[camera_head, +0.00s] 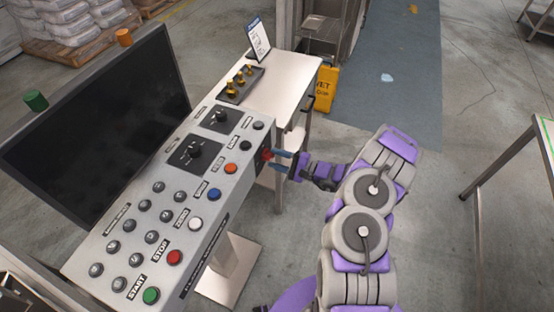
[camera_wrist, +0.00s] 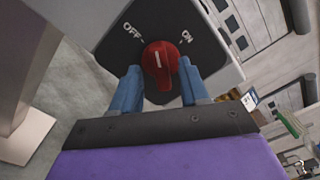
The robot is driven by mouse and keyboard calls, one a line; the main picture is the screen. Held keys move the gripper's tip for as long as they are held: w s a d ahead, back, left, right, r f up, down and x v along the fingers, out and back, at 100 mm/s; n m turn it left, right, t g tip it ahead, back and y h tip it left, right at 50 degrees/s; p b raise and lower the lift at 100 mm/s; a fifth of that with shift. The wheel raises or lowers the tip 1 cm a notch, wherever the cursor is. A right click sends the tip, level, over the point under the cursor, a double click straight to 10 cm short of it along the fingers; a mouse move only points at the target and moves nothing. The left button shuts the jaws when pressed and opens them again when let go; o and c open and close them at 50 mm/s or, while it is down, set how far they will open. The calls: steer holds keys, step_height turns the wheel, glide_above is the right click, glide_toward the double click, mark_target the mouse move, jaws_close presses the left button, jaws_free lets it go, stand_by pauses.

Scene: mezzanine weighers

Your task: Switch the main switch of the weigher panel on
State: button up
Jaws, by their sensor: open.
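The weigher panel (camera_head: 172,212) is a grey slanted console. Its main switch is a red rotary knob (camera_wrist: 160,59) on a black plate, marked OFF at upper left and ON at upper right in the wrist view. The knob's white line looks near upright between the two labels; I cannot tell its exact setting. The knob also shows on the panel's right end in the head view (camera_head: 266,154). My gripper (camera_head: 283,161) is open, its blue fingers (camera_wrist: 160,90) either side of the knob's lower part, with gaps visible. Contact cannot be told.
A black screen (camera_head: 98,125) stands behind the panel, which carries several buttons, including green START (camera_head: 151,295) and red STOP (camera_head: 174,257). A steel table (camera_head: 285,88) adjoins behind, with a yellow wet-floor sign (camera_head: 325,88) beyond.

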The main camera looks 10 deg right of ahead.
steer(key=shift+a, duration=0.1)
steer(key=shift+c, duration=0.2)
jaws_close()
steer(key=shift+m, duration=0.3)
steer(key=m, duration=0.5)
steer(key=shift+w, duration=0.1)
steer(key=m, duration=0.5)
steer(key=shift+r+m+b, duration=0.1)
steer(key=shift+m+b, duration=0.2)
stand_by(0.5)
